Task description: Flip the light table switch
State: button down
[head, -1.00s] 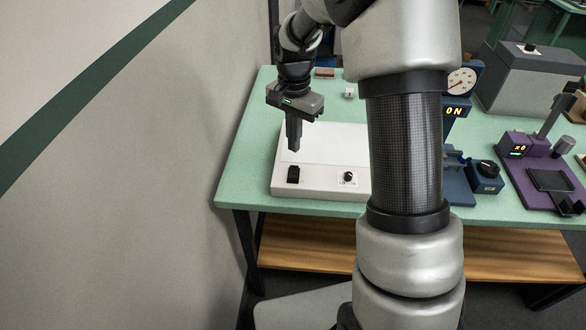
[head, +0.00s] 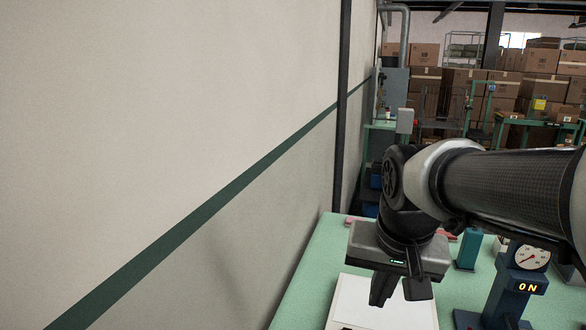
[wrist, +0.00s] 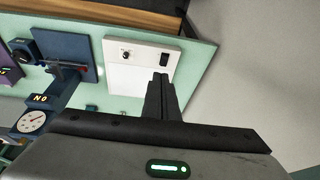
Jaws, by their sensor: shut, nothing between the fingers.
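The light table is a low white box with a pale panel. In the wrist view (wrist: 118,77) it lies flat on the bench, with a black rocker switch (wrist: 164,58) and a round black knob (wrist: 126,54) along one edge. My gripper (head: 400,297) is shut and empty above the panel. In the wrist view its fingertips (wrist: 160,78) appear just short of the switch, without visible contact. I cannot tell if the panel is lit.
The green bench (head: 310,272) runs beside a grey wall (head: 240,150) on the left. A blue dial gauge stand (head: 525,275) reading ON stands to the right of the light table. A teal block (head: 468,248) is behind. Stacked cartons (head: 540,60) stand far back.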

jog(key=s+r+n+t, duration=0.1)
jog(key=s+r+n, duration=0.1)
jog(key=s, duration=0.6)
jog(key=shift+s+n+t+p, duration=0.35)
jog(key=shift+n+t, duration=0.05)
jog(key=shift+n, duration=0.2)
jog(key=w+f+n+g, duration=0.25)
jog(key=w+n, duration=0.45)
jog(key=w, duration=0.6)
jog(key=w+f+n+g, duration=0.3)
jog(key=w+f+n, duration=0.4)
jog(key=w+f, duration=0.4)
jog(key=shift+w+d+f, duration=0.15)
jog(key=shift+w, duration=0.3)
jog(key=shift+f, duration=0.15)
